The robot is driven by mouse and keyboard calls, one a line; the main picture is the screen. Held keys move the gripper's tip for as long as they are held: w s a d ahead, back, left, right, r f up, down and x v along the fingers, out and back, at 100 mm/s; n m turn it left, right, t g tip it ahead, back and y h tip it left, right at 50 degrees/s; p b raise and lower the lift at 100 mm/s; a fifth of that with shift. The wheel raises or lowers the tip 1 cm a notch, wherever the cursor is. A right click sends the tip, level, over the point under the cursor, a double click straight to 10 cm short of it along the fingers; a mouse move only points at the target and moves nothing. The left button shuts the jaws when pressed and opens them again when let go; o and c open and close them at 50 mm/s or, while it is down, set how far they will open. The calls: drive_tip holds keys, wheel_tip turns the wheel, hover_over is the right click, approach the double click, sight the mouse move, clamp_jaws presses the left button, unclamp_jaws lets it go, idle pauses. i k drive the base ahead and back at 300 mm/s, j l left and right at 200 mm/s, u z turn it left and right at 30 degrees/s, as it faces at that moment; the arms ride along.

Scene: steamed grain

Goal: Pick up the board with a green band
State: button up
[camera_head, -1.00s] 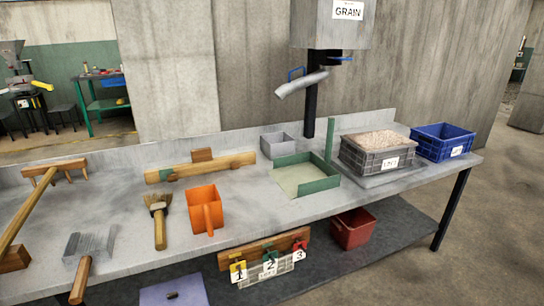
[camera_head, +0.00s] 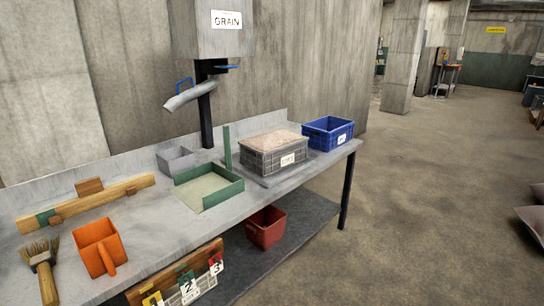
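The board with a green band (camera_head: 112,194) is a long wooden piece lying along the back of the grey bench, at the left of the head view. Its green band (camera_head: 46,217) is near its left end. A small wooden block (camera_head: 89,187) shows at the middle of its far edge. Nothing covers the board in this view. My gripper is not in view.
In front of the board lie a brush (camera_head: 42,262) and an orange scoop (camera_head: 99,248). To its right are a small grey bin (camera_head: 177,161), a green-sided tray (camera_head: 222,193), a grain crate (camera_head: 274,158) and a blue crate (camera_head: 328,134). Open floor lies right of the bench (camera_head: 145,236).

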sight(92, 195)
drive_tip(key=u, duration=0.45)
drive_tip(key=i+j+u, duration=0.15)
drive_tip(key=i+u, duration=0.6)
drive_tip(key=i+l+u, duration=0.1)
drive_tip(key=i, duration=0.4)
drive_tip(key=i+l+u, duration=0.1)
drive_tip(key=i, duration=0.4)
drive_tip(key=i+l+u, duration=0.1)
drive_tip(key=i, duration=0.35)
drive_tip(key=i+l, duration=0.3)
drive_tip(key=i, duration=0.2)
drive_tip(key=j, duration=0.3)
